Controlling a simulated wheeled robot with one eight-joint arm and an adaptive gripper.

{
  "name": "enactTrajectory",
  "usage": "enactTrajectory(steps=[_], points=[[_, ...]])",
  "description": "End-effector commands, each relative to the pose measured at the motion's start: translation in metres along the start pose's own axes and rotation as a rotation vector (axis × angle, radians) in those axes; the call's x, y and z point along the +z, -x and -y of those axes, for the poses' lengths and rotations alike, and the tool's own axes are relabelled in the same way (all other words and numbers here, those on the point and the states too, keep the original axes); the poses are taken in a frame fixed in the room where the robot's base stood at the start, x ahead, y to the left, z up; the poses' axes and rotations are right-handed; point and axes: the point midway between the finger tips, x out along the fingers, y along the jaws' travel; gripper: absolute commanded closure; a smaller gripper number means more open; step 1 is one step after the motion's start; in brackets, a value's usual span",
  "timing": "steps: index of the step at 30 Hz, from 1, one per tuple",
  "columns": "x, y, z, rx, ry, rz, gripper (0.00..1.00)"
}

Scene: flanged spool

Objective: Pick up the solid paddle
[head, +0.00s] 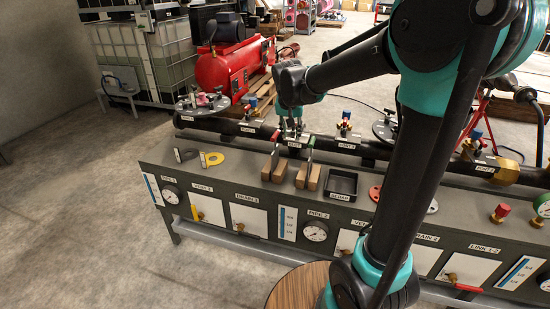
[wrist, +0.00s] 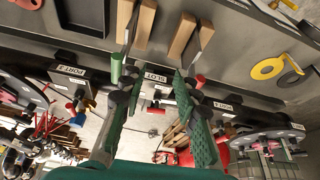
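Two thin plates stand edge-on between wooden blocks on the grey bench, one with a red handle (head: 276,136) and one with a green handle (head: 310,142). Their faces are hidden, so I cannot tell whether either is solid. A yellow ring with a tab (head: 211,159) and a dark tabbed piece (head: 186,155) lie flat to the left; the wrist view also shows the yellow ring (wrist: 267,69). My gripper (head: 292,128) is above the pipe behind the blocks. In the wrist view its fingers (wrist: 157,84) are apart with nothing held between them.
Wooden blocks (head: 302,175) stand near the bench's front edge. A black open tray (head: 342,184) is to their right. A dark pipe (head: 225,127) with valves and flanges runs behind. A red tank (head: 228,66) stands beyond.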

Motion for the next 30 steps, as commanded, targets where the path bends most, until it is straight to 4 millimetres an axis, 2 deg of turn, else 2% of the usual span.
enactTrajectory(steps=[1, 3, 6, 9, 14, 24, 30], points=[[-0.015, 0.005, 0.023, 0.005, -0.009, -0.005, 0.69], [-0.03, 0.01, 0.046, 0.012, -0.033, -0.012, 0.69], [-0.043, 0.016, 0.069, 0.019, -0.057, -0.02, 0.69], [-0.049, 0.017, 0.08, 0.023, -0.069, -0.024, 0.69], [-0.051, -0.001, 0.082, 0.024, -0.075, -0.026, 0.69], [-0.052, -0.068, 0.079, 0.024, -0.074, -0.025, 0.69], [-0.052, -0.097, 0.078, 0.024, -0.074, -0.025, 0.69]])
